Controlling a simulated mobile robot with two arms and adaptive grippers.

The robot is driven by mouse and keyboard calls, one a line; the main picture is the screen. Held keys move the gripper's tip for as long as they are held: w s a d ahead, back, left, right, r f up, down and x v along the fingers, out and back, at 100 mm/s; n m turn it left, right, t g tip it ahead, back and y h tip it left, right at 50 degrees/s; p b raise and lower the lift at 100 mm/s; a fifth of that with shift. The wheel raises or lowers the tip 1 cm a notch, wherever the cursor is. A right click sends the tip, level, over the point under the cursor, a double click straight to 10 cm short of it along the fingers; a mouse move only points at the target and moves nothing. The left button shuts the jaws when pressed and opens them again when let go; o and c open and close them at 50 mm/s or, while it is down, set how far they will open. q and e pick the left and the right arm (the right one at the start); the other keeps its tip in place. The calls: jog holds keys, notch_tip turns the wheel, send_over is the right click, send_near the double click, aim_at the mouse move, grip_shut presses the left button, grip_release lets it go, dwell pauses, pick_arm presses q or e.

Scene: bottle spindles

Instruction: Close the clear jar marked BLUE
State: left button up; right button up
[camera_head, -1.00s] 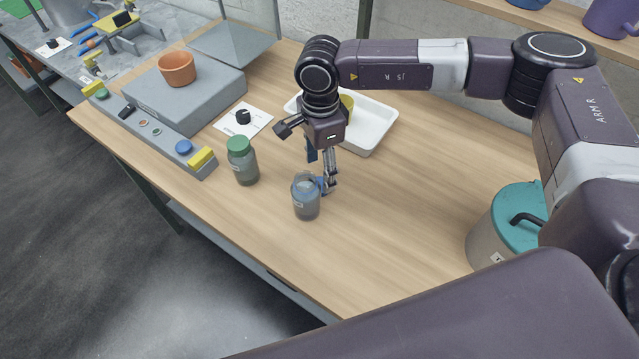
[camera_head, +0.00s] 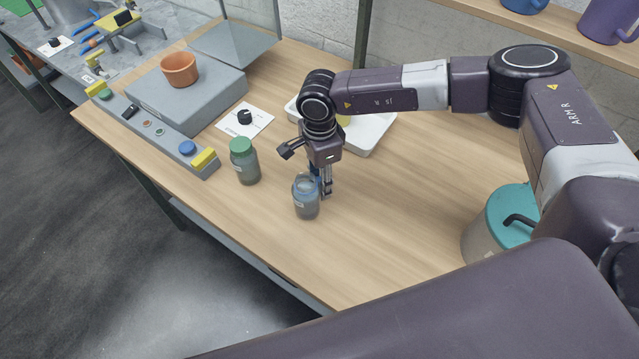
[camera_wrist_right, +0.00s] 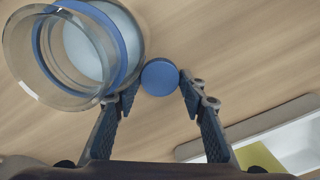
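The clear jar (camera_head: 306,203) stands upright on the wooden bench, bluish inside, with a pale label too small to read. In the right wrist view its round glass mouth and blue ring (camera_wrist_right: 133,40) are at upper left. A small round blue piece (camera_wrist_right: 160,77) shows beside the jar, between my right fingertips. My right gripper (camera_head: 323,188) points down at the jar's right side, and its fingertips (camera_wrist_right: 160,80) flank the blue piece closely. I cannot tell whether they grip it or whether it is fixed to the jar. My left gripper is out of view.
A green-lidded jar (camera_head: 244,168) stands left of the clear jar. Behind are a white tray (camera_head: 376,135), a card with a black knob (camera_head: 244,117), and a grey block carrying a terracotta pot (camera_head: 180,69). A teal-lidded canister (camera_head: 509,210) stands right. The bench front is clear.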

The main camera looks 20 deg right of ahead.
jog(key=shift+c, duration=0.8)
jog(key=shift+r, duration=0.6)
pick_arm(q)
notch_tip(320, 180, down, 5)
jog(key=b, duration=0.5)
pick_arm(e)
notch_tip(320, 180, up, 19)
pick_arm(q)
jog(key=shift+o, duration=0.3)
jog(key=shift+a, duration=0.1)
pick_arm(e)
jog(key=shift+f, duration=0.1)
